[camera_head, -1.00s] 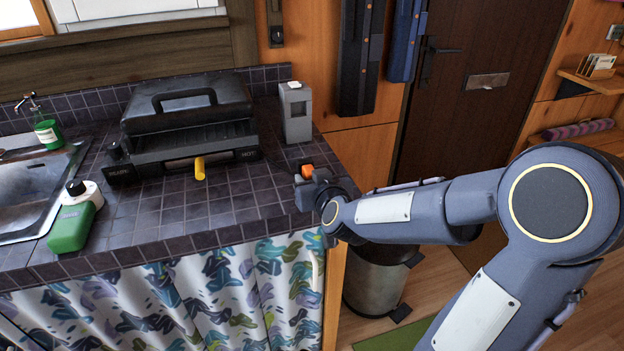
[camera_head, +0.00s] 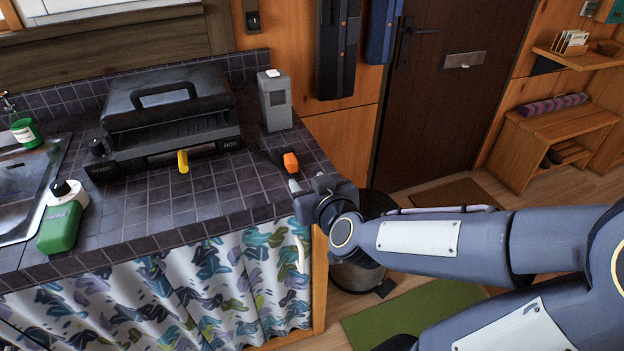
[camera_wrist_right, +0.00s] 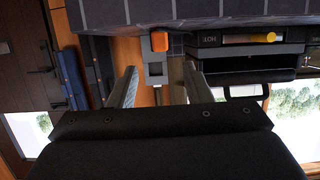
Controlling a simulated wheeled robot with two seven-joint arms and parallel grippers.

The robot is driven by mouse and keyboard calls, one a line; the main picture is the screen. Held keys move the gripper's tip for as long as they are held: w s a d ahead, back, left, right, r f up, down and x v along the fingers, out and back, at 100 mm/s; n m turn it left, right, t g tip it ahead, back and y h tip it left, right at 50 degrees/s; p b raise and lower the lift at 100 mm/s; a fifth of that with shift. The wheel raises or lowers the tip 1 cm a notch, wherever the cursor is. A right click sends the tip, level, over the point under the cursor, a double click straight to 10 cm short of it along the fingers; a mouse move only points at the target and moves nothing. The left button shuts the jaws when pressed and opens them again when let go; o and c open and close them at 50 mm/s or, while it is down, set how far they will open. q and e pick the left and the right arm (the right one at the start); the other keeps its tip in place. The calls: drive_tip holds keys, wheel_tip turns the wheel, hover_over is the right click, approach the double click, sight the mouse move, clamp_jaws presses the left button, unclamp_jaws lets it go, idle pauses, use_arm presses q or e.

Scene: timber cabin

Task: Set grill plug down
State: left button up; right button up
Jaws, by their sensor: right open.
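The grill plug (camera_head: 290,162), with a bright orange end and a dark part behind it, lies on the dark tiled counter (camera_head: 215,200) near its right end. Its orange end also shows in the right wrist view (camera_wrist_right: 159,41). My right gripper (camera_head: 296,187) is at the counter's front right edge, nearer to me than the plug and apart from it. In the wrist view its two fingers (camera_wrist_right: 159,76) are spread with nothing between them. My left gripper is out of view.
A grey box (camera_head: 275,101) with a white top stands behind the plug. A yellow knob (camera_head: 183,162) sticks out in front of the grill. A bin (camera_head: 357,275) stands on the floor beside the counter.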

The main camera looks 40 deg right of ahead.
drive_tip(key=s+a+f+n+g+y, duration=0.15)
drive_tip(key=s+a+g+y, duration=0.25)
drive_tip(key=s+a+y, duration=0.4)
drive_tip(key=s+a+f+g+h, duration=0.1)
drive_tip(key=s+g, duration=0.3)
drive_tip(key=s, duration=0.5)
drive_tip(key=shift+a+f+g, duration=0.2)
drive_tip(key=shift+f+g, duration=0.1)
drive_tip(key=shift+f, duration=0.55)
drive_tip(key=shift+s+r+m, duration=0.1)
drive_tip(key=shift+m, duration=0.15)
wheel_tip(320, 180, up, 7)
drive_tip(key=p, duration=0.7)
drive_tip(key=shift+r+p, duration=0.15)
drive_tip(key=shift+p, duration=0.15)
